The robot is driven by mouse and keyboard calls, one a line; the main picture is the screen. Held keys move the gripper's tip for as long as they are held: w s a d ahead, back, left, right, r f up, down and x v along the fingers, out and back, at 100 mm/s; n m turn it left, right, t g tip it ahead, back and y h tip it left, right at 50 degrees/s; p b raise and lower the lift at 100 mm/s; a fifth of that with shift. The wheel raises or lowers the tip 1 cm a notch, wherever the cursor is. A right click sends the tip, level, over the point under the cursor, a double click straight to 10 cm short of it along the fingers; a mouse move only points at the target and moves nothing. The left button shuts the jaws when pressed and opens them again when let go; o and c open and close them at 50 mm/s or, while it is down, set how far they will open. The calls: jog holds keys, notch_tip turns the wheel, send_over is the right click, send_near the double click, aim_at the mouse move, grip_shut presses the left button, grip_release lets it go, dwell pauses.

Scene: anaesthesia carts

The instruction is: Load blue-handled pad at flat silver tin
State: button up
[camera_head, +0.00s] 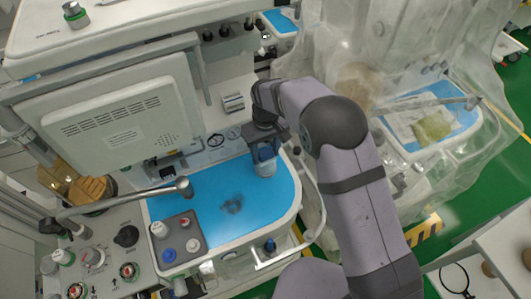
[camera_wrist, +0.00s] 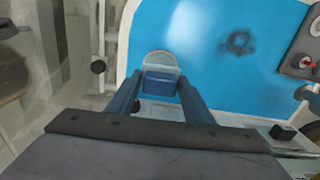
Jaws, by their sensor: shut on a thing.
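My gripper (camera_head: 264,153) is over the right part of the blue worktop. It is shut on the blue-handled pad (camera_head: 266,169). In the wrist view, the blue handle (camera_wrist: 160,83) sits between my two fingers, with the pad's pale grey rounded end (camera_wrist: 160,58) beyond it. I cannot tell whether the pad touches the worktop or hangs just above it. I cannot make out a flat silver tin for certain. A dark grey smudge-like patch (camera_head: 231,204) lies on the worktop left of and nearer than my gripper; it also shows in the wrist view (camera_wrist: 237,42).
The blue worktop (camera_head: 270,205) is mostly clear. A grey square holder (camera_head: 179,251) with white, red and blue caps stands at its front left. A metal bar with a rounded end (camera_head: 183,187) reaches over its left edge. A plastic-draped cart (camera_head: 440,80) stands to the right.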

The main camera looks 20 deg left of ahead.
aim_at(267, 155)
jog(key=shift+r+p, duration=0.75)
jog(key=shift+r, duration=0.65)
jog(key=shift+s+d, duration=0.35)
jog(key=shift+s, duration=0.1)
jog(key=s+d+r+m, duration=0.1)
jog(key=s+d, duration=0.6)
jog(key=s, duration=0.1)
jog(key=w+d+r+m+b, duration=0.1)
jog(key=w+d+r+m, duration=0.2)
jog(key=d+r, duration=0.7)
jog(key=w+d+r+m, duration=0.3)
jog(key=d+r+m, duration=0.2)
jog(key=d+r, duration=0.5)
jog(key=d, duration=0.6)
jog(key=shift+r+b, duration=0.15)
jog(key=shift+b, duration=0.25)
